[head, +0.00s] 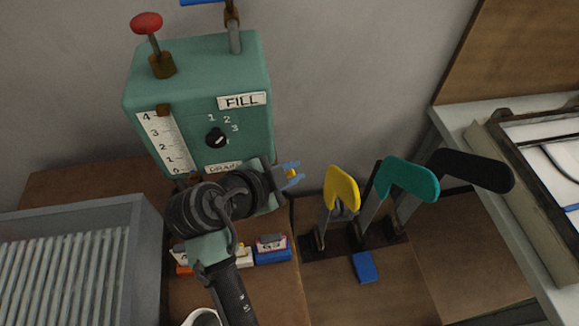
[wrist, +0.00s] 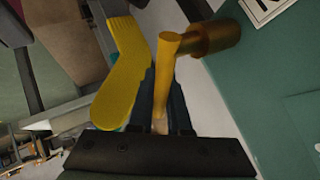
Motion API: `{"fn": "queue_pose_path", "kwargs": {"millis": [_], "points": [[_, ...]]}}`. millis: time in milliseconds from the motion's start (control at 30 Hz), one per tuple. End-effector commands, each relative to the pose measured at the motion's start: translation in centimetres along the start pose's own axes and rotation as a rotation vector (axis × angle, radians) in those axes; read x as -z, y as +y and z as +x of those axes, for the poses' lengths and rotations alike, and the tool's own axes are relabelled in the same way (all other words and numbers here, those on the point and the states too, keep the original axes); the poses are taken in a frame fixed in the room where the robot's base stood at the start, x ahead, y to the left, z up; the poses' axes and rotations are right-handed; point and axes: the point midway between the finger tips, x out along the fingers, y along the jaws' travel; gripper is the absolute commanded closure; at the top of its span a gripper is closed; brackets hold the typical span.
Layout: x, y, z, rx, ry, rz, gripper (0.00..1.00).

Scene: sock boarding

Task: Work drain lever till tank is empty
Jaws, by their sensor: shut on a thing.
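The green tank (head: 197,95) stands against the wall, with a FILL label, a numbered dial and a 0 to 4 scale (head: 165,143). A brown marker (head: 162,109) sits at the scale's top, by the 4. The DRAIN label (head: 223,168) is partly hidden by my arm. My gripper (head: 291,174), with blue fingers, is at the tank's lower right. In the wrist view, the yellow drain lever (wrist: 166,72) runs from a brass fitting (wrist: 213,38) down between the fingers. My gripper (wrist: 160,118) is shut on its end.
Yellow (head: 342,187), teal (head: 408,178) and black (head: 475,170) sock boards stand to the right, the yellow one close to my gripper. A blue block (head: 365,267) lies before them. A ribbed grey box (head: 70,262) is left; a framed tray (head: 535,150) is far right.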

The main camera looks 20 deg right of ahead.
Motion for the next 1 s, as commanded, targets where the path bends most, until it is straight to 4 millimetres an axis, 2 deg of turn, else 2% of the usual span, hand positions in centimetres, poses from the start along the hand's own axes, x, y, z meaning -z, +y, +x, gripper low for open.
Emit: {"fn": "queue_pose_path", "kwargs": {"millis": [500,1000], "points": [[-1.7,1.1,1.3,-0.060,-0.310,0.200,1.00],[-2.3,1.4,1.5,-0.075,-0.385,0.247,1.00]]}}
